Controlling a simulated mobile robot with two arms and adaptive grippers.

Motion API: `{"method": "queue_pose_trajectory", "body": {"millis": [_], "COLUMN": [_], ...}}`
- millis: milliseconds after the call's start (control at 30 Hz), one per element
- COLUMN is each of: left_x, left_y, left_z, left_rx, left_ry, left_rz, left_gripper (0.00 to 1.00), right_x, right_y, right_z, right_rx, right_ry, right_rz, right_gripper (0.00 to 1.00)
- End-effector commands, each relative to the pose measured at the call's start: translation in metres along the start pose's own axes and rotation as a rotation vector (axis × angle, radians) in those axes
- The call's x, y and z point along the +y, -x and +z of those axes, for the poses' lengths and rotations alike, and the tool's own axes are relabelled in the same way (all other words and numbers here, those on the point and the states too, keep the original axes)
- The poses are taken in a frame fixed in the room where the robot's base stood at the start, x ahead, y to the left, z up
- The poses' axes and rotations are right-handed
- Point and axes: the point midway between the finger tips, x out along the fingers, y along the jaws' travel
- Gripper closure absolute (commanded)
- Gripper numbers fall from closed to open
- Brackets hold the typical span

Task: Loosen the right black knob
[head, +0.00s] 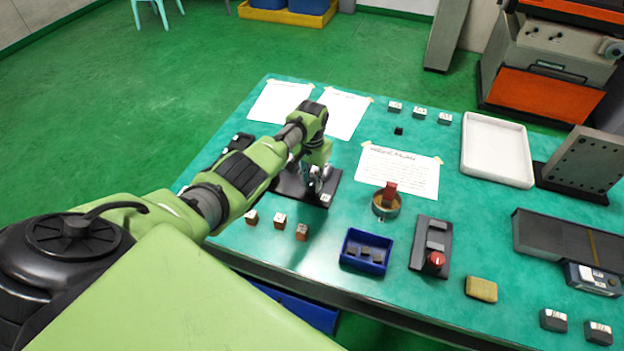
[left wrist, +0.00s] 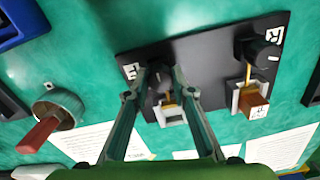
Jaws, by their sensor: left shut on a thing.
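A dark plate (head: 291,187) lies on the green table, partly hidden by my left arm. In the left wrist view the plate (left wrist: 205,52) bears two black knobs. One black knob (left wrist: 158,80) is between the fingers of my left gripper (left wrist: 163,93), which is shut on it; the fingers hide much of it. It is on the plate's side nearer the brass dial, the right side in the head view. The other black knob (left wrist: 261,50) stands apart, with an orange block (left wrist: 254,103) in a holder beside it. My left gripper (head: 314,184) points down over the plate.
A brass dial with a red handle (head: 386,201), a blue tray (head: 367,251) and a black box with a red knob (head: 432,246) stand to the right. Several small blocks (head: 279,220) are in front. Taped papers (head: 398,172) lie behind.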

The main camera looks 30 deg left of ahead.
Motion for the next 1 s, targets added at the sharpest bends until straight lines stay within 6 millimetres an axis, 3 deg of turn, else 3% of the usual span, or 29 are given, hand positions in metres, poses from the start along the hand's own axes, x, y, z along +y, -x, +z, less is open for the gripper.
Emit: {"method": "queue_pose_trajectory", "body": {"millis": [633,667,700,1000], "left_x": [0.0003,0.0003,0.0002,0.0001], "left_y": [-0.0003,-0.0003,-0.0003,-0.0001], "left_z": [0.0003,0.0003,0.0003,0.0001], "left_rx": [-0.001,-0.001,-0.001,0.000], "left_ry": [0.052,0.052,0.052,0.050], "left_rz": [0.001,0.001,0.001,0.000], "left_gripper": [0.98,0.72,0.61,0.60], "right_x": [0.0002,0.0002,0.0002,0.0010], "right_y": [0.0019,0.0019,0.0019,0.0019], "right_z": [0.0002,0.0002,0.0002,0.0008], "right_rx": [0.000,0.000,0.000,-0.001], "right_ry": [0.000,0.000,0.000,0.001], "right_rz": [0.000,0.000,0.000,0.001], "right_gripper": [0.60,0.60,0.60,0.60]}}
